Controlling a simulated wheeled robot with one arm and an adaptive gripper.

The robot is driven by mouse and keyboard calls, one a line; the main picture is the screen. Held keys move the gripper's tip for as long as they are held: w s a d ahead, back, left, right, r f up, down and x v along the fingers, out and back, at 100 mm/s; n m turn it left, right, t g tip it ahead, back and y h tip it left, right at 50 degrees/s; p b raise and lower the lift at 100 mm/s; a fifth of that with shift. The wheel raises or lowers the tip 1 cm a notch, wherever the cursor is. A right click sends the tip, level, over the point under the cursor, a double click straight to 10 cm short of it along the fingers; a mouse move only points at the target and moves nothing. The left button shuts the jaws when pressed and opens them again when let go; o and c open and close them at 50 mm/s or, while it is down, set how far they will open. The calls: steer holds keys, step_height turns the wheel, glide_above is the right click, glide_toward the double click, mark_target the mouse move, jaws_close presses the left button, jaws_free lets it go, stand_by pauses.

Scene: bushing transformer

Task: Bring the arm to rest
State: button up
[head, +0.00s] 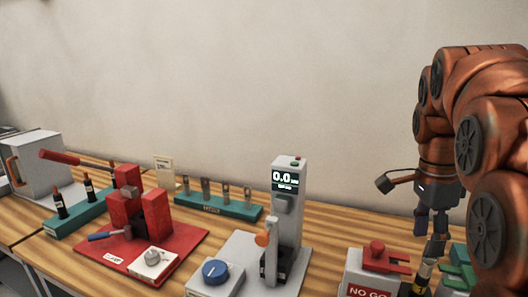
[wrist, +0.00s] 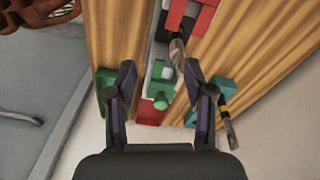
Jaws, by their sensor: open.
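My arm comes down the right side of the head view, in copper-coloured links. My gripper (head: 432,240) hangs at its end, fingers pointing down, above the right end of the bench. In the wrist view my gripper (wrist: 163,95) has its two dark fingers well apart, with nothing held between them. Below the fingers are a green piece (wrist: 158,88) and a red piece (wrist: 150,112). I cannot tell how far the fingertips are above them.
The wooden bench (head: 335,222) carries a red clamp fixture (head: 125,215), a grey gauge (head: 287,190) reading 0.0, a teal rack (head: 215,206) and a NO GO block (head: 365,270). A black bushing (head: 422,275) stands by the block, close to my gripper. The wall behind is bare.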

steer(key=s+a+f+n+p, duration=0.1)
steer(key=s+a+f+n, duration=0.7)
steer(key=s+a+n, duration=0.1)
steer(key=shift+s+a+f+n+g+y, duration=0.15)
steer(key=shift+s+f+n+g+y, duration=0.2)
steer(key=shift+s+n, duration=0.45)
steer(key=s+a+f+n, duration=0.1)
steer(key=s+f+n, duration=0.1)
steer(key=s+n, duration=0.1)
steer(key=s+a+f+n, duration=0.2)
steer(key=s+f+n, duration=0.1)
steer(key=s, duration=0.1)
steer(key=s+a+f+n, duration=0.2)
steer(key=s+f, duration=0.1)
steer(key=shift+s+f+n+g+p, duration=0.25)
steer(key=shift+s+n+p, duration=0.05)
steer(key=shift+n, duration=0.1)
steer(key=shift+c, duration=0.3)
